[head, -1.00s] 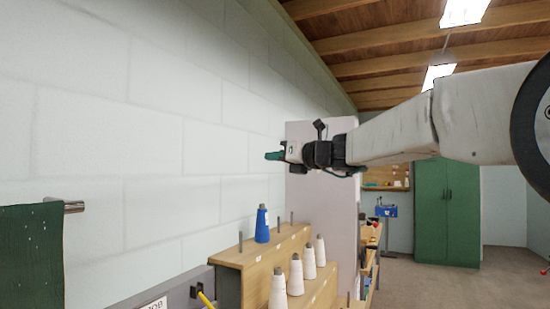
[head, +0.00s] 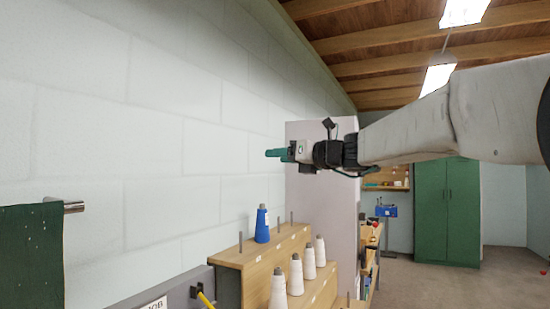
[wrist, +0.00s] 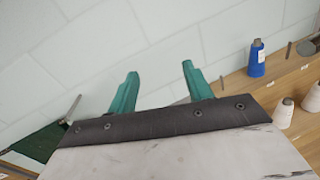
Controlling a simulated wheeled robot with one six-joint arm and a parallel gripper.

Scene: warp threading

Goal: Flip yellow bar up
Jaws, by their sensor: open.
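A yellow bar (head: 207,300) shows at the bottom edge of the head view. It slants down to the right from a small dark mount on a grey panel, and its lower end is cut off by the frame. I cannot make it out in the wrist view. My gripper (head: 272,153) is in the air near the wall, well above the bar and to its right in the head view. In the wrist view, the two green fingers of my gripper (wrist: 160,70) are spread apart with nothing between them.
A wooden stepped rack (head: 232,259) holds a blue thread cone (head: 262,224) and several white cones (head: 279,289). A dark green cloth (head: 30,257) hangs from a metal rod at left. A pale upright panel (head: 320,220) stands behind. The wall beside my gripper is bare.

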